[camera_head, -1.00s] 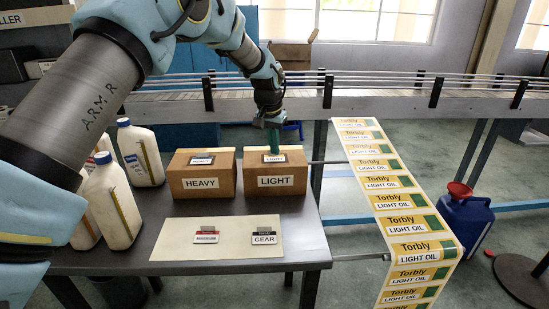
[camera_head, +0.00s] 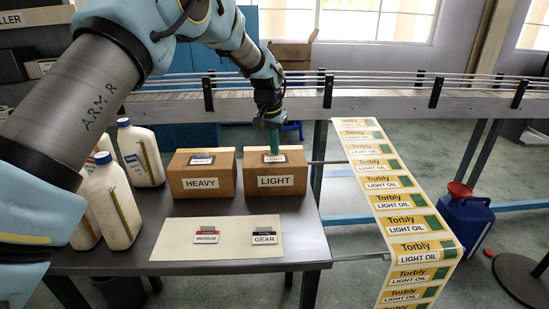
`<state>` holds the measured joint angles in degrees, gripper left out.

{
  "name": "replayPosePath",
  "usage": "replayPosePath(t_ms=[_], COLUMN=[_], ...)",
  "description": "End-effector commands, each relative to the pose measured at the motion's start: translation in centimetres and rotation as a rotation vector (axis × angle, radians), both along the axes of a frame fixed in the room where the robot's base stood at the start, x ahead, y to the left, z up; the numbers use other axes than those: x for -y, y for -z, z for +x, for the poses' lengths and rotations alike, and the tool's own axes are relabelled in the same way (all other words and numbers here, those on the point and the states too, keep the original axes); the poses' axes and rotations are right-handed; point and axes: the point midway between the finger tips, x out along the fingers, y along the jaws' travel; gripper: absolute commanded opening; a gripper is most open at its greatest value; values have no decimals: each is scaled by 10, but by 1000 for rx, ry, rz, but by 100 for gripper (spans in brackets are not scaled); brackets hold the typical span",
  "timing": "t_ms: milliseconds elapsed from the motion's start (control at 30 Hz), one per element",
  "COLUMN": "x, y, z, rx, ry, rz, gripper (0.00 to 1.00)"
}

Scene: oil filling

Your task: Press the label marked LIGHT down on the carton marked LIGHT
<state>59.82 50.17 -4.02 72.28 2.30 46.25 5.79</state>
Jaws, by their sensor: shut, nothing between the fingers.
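The carton marked LIGHT (camera_head: 288,188) stands on the table, a brown box with a white LIGHT sign on its front. The label marked LIGHT (camera_head: 275,159) lies on its top face. My gripper (camera_head: 274,151) is shut and empty, pointing down at the carton's top just behind or at the label. I cannot tell whether its tips touch the label.
The carton marked HEAVY (camera_head: 190,187) stands to the left with a label (camera_head: 201,160) on top. A cream sheet (camera_head: 170,243) in front holds a red-edged label (camera_head: 206,236) and the GEAR label (camera_head: 264,238). White jugs (camera_head: 113,207) stand at left. A long label strip (camera_head: 392,215) hangs at right.

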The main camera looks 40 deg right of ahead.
Motion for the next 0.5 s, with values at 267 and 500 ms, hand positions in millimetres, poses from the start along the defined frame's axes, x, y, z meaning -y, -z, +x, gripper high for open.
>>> replayPosePath(t_ms=[267,500], x=[0,0], y=[1,4], z=[0,0], rx=[0,0], ry=[0,0], rz=[0,0], gripper=[0,0])
